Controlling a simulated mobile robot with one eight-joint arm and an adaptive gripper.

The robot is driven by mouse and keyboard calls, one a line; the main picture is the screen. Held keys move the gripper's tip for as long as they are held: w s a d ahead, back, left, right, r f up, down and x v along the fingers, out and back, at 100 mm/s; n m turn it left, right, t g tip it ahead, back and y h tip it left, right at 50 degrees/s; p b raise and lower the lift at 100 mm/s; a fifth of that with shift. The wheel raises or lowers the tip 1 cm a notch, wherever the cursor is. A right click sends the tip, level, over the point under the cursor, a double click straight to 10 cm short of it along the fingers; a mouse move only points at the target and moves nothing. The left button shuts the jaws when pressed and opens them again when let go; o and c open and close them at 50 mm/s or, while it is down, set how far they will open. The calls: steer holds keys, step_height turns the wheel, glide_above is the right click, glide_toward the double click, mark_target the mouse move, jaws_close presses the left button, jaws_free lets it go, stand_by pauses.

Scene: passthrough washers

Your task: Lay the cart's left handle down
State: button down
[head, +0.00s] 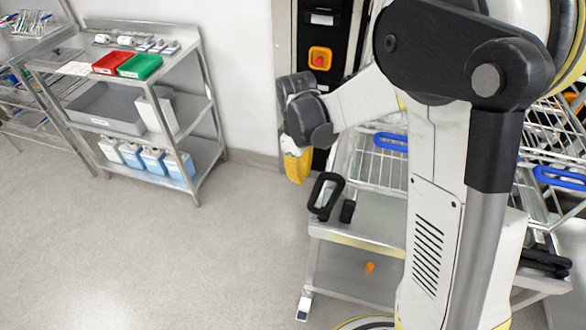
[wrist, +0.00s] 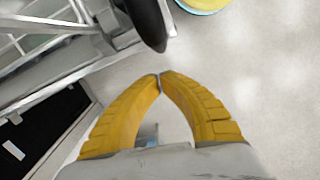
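The cart (head: 375,236) is a steel frame with shelves, partly hidden behind my arm. Its left handle (head: 326,195) is a black loop standing up at the cart's left end. My gripper (head: 297,172) has yellow fingers and hangs just above and to the left of this handle. In the wrist view the fingertips (wrist: 160,80) meet with nothing between them. The black handle (wrist: 149,22) shows just beyond them there, apart from the tips as far as I can see. Another black handle (head: 545,262) lies low at the cart's right side.
Wire racks with blue handles (head: 390,142) sit on the cart. A dark machine front with an orange-framed red button (head: 320,58) stands behind. A steel shelf unit (head: 200,105) with red and green trays stands at the left. The floor (head: 170,260) between is clear.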

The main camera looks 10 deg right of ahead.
mark_target(321, 179)
steer(key=shift+s+d, duration=0.65)
steer(key=shift+d, duration=0.05)
steer(key=shift+s+d+r+t+y, duration=0.2)
steer(key=shift+d+t+y, duration=0.1)
steer(key=shift+d+y, duration=0.1)
steer(key=shift+s+d, duration=0.1)
steer(key=shift+s+d+r+t+y+p, duration=0.2)
steer(key=shift+s+d+t+y, duration=0.1)
steer(key=shift+d+y, duration=0.2)
steer(key=shift+s+d+r+t+y+p, duration=0.15)
steer(key=shift+s+d+t+y, duration=0.2)
steer(key=shift+d, duration=0.25)
steer(key=shift+s+d, duration=0.4)
steer(key=shift+d, duration=0.3)
steer(key=shift+s+d, duration=0.35)
steer(key=shift+d, duration=0.3)
steer(key=shift+r, duration=0.1)
